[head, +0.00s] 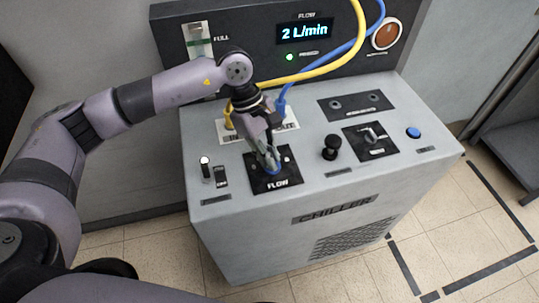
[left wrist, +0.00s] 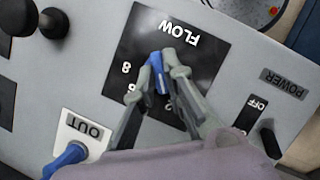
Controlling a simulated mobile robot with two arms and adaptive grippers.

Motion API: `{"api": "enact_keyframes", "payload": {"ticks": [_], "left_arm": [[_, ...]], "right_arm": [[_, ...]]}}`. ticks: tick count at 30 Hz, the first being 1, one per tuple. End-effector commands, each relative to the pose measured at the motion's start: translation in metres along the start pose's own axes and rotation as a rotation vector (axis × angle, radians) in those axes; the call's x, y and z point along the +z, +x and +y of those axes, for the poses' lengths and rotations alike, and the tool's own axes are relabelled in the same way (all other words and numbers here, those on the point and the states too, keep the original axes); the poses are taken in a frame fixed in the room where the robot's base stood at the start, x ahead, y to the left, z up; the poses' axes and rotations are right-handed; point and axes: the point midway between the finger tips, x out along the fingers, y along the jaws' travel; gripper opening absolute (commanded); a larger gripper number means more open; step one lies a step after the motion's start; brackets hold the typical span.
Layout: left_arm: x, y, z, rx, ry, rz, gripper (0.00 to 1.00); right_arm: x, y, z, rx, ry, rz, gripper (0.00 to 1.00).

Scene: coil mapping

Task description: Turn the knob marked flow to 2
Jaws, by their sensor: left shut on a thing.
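The flow knob (left wrist: 160,80) is blue and sits on a black plate (left wrist: 140,40) lettered FLOW, on top of the grey chiller. My left gripper (left wrist: 161,72) is shut on the flow knob, one finger on each side. In the head view, my left gripper (head: 270,165) comes down from above onto the flow plate (head: 278,183) and hides most of the knob. The fingers cover part of the plate's number marks; an 8 shows in the left wrist view. The display (head: 304,32) on the back panel reads 2 L/min, with a lit green light (head: 289,57) below it. My right gripper is not in view.
A blue hose (head: 283,98) and a yellow hose (head: 300,75) rise from the ports behind my gripper. A black knob (head: 331,146), a black plate with a handle (head: 372,138) and a blue button (head: 413,132) stand to the right. A power switch (head: 221,177) is at left.

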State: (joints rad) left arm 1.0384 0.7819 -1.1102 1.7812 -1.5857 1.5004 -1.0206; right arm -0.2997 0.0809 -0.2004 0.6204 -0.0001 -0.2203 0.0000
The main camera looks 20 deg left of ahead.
Motion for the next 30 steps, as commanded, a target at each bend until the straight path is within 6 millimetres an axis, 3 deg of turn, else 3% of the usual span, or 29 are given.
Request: {"api": "enact_keyframes", "payload": {"ticks": [5,6,14,24,30], "left_arm": [[-0.001,0.005,-0.003,-0.011,-0.001,0.001,0.00],[-0.001,0.005,-0.003,-0.011,-0.002,0.001,0.13],[-0.001,0.004,-0.002,-0.009,-0.002,0.001,0.31],[-0.001,0.000,-0.001,-0.003,-0.002,0.001,0.31],[-0.001,-0.027,0.000,0.001,-0.002,0.002,0.31]], "right_arm": [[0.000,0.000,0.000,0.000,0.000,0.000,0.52],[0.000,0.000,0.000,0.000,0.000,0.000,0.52],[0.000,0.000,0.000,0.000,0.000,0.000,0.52],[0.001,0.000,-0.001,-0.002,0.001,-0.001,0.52],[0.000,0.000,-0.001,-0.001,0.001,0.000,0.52]]}}
